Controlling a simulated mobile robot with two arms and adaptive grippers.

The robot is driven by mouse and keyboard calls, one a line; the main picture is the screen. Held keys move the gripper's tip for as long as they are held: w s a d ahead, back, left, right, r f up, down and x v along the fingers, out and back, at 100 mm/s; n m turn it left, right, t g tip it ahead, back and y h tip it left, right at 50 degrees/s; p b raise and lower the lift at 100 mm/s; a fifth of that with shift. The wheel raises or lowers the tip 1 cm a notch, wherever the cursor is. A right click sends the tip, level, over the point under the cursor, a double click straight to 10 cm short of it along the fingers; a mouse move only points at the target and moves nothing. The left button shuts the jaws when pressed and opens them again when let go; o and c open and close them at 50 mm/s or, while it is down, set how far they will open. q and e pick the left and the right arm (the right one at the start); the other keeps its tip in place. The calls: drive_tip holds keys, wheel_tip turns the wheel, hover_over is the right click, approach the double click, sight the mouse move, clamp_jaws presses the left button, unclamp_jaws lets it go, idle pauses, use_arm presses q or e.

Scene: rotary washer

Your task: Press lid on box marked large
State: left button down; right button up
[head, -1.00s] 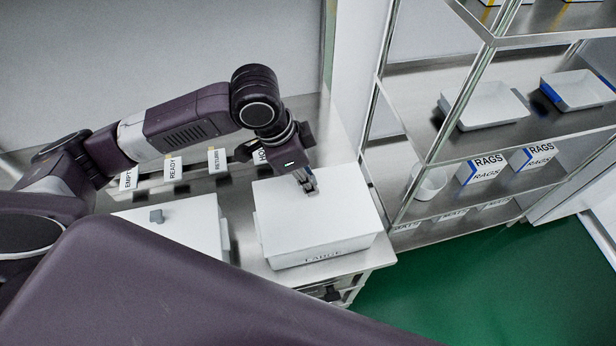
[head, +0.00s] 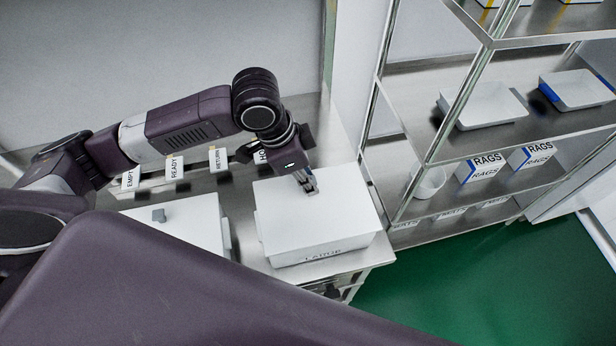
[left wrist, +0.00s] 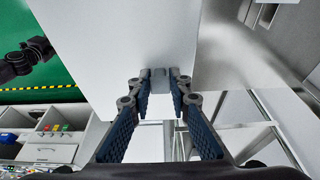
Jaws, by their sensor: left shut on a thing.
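The box marked large (head: 330,253) stands at the right end of the steel counter, with its label on the front face. A white lid (head: 330,220) lies over its top. Whether the lid is fully seated all round cannot be told. My left gripper (head: 309,187) is above the back part of the lid, pointing down, shut on the lid's small grey handle. In the left wrist view, the fingertips (left wrist: 160,88) are on either side of the grey handle (left wrist: 160,75) on the white lid surface (left wrist: 115,45).
A second white lidded box (head: 185,222) with a grey handle stands just left. Label cards such as RETURN (head: 218,158) stand behind. A steel shelf rack (head: 415,175) with trays and RAGS boxes (head: 481,167) is close on the right. Green floor (head: 450,290) lies clear in front.

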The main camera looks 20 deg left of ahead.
use_arm(q)
drive_tip(key=shift+f+p, duration=0.1)
drive_tip(key=shift+p, duration=0.2)
drive_tip(key=shift+f+p, duration=0.3)
drive_tip(key=shift+p, duration=0.2)
idle(0.8)
drive_tip(key=c, duration=1.7)
unclamp_jaws()
drive_tip(key=shift+r, duration=0.15)
drive_tip(key=v, duration=1.1)
drive_tip(key=shift+a+r, duration=0.2)
drive_tip(key=shift+r, duration=0.15)
